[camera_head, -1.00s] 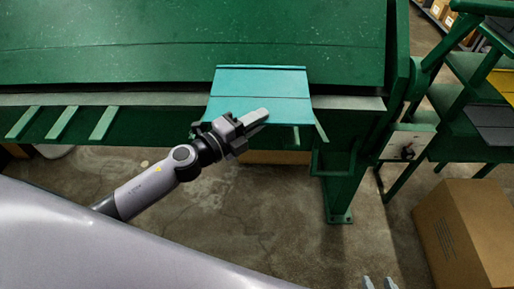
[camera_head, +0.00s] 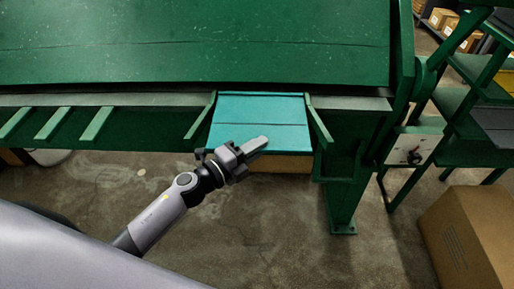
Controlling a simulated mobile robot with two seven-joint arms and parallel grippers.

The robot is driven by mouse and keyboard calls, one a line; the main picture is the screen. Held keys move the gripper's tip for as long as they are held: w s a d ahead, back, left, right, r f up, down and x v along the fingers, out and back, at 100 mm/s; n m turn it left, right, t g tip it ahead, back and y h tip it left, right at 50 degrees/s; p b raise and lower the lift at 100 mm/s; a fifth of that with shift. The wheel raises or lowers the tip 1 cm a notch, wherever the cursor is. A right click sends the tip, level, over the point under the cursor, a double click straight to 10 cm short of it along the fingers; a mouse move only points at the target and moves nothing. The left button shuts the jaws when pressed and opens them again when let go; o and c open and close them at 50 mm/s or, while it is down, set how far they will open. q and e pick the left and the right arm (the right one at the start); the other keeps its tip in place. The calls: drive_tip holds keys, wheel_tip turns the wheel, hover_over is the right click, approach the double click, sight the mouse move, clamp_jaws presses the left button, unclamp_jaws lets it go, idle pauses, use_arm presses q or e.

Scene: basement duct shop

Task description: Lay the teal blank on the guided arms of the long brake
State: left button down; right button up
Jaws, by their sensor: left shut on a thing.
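The teal blank (camera_head: 262,108) is a flat sheet at the front edge of the green long brake (camera_head: 200,45). It sits between two light green guided arms, the left one (camera_head: 199,123) and the right one (camera_head: 320,125), with its far edge close to the brake's front strip. It looks about level with the arms; whether it rests on them I cannot tell. My left gripper (camera_head: 246,150) is shut on the blank's near edge, one finger lying over its top. My right gripper is out of view.
Several more light green arms (camera_head: 53,123) stick out from the brake at the left. A green leg (camera_head: 345,205) stands at the right, beside a grey switch box (camera_head: 408,150). A cardboard box (camera_head: 468,235) stands on the floor at the lower right.

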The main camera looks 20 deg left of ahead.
use_arm(q)
drive_tip(key=shift+s+f+b, duration=0.1)
drive_tip(key=shift+f+b, duration=0.45)
drive_tip(key=shift+f, duration=0.1)
drive_tip(key=c, duration=1.1)
unclamp_jaws()
drive_tip(key=shift+f, duration=0.15)
drive_tip(key=shift+r, duration=0.25)
drive_tip(key=shift+r+p, duration=0.25)
drive_tip(key=shift+p, duration=0.1)
drive_tip(key=shift+r+p, duration=0.35)
drive_tip(key=shift+r, duration=0.05)
drive_tip(key=b+v, duration=0.1)
drive_tip(key=v, duration=1.1)
drive_tip(key=s+f+n+g+y, duration=0.1)
drive_tip(key=s+f+n+y, duration=0.1)
drive_tip(key=s+f+n, duration=0.2)
drive_tip(key=s+d+f+n+g+y, duration=0.1)
drive_tip(key=s+f+n+g+y, duration=0.1)
drive_tip(key=f+n, duration=0.4)
drive_tip(key=s+f+n+g+y, duration=0.1)
drive_tip(key=s+f+n+y, duration=0.2)
drive_tip(key=n, duration=0.9)
drive_tip(key=shift+s+d+f+g+y, duration=0.15)
drive_tip(key=shift+s+f, duration=0.65)
drive_tip(key=shift+s, duration=0.2)
drive_tip(key=shift+s+d+f+g+y, duration=0.15)
drive_tip(key=shift+s+d+f, duration=0.05)
drive_tip(key=shift+s+f, duration=0.7)
